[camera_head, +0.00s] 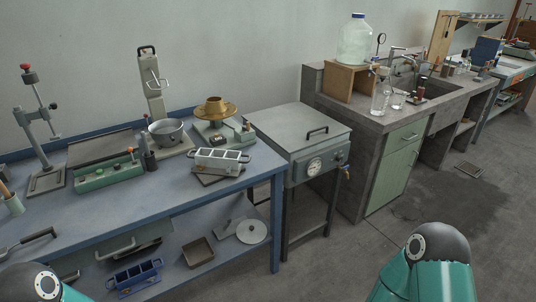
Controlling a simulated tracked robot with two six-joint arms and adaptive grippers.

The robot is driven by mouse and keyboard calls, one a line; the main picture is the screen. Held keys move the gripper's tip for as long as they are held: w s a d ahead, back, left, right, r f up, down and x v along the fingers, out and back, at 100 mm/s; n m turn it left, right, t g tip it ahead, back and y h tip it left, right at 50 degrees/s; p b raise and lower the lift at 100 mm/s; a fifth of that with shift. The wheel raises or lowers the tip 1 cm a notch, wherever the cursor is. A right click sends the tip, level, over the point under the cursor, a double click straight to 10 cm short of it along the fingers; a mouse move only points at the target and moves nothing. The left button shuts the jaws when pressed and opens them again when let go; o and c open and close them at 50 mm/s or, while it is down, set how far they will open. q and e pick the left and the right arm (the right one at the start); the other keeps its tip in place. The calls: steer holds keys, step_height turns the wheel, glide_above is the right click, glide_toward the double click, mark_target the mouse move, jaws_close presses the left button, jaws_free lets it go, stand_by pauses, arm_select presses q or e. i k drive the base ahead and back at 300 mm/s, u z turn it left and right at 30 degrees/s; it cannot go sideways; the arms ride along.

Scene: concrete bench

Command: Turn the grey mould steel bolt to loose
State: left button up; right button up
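A grey three-gang mould (221,161) sits on a dark plate near the front right edge of the blue bench. Its steel bolt is too small here to make out, so I cannot tell whether it is tight or loose. Parts of my two arms show at the bottom left and bottom right corners, in teal and black. Neither gripper is in view, and nothing of mine touches the mould.
The blue bench (105,222) also holds a metal bowl (166,131), a brass pan (215,108) on a scale, a green device (108,175) and a stand (40,135). A blue mould (135,277) lies on the lower shelf. A grey water bath (300,130) stands right of the bench.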

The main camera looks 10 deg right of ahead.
mark_target(216, 162)
steer(key=z, duration=0.2)
steer(key=i, duration=1.35)
steer(key=u, duration=0.5)
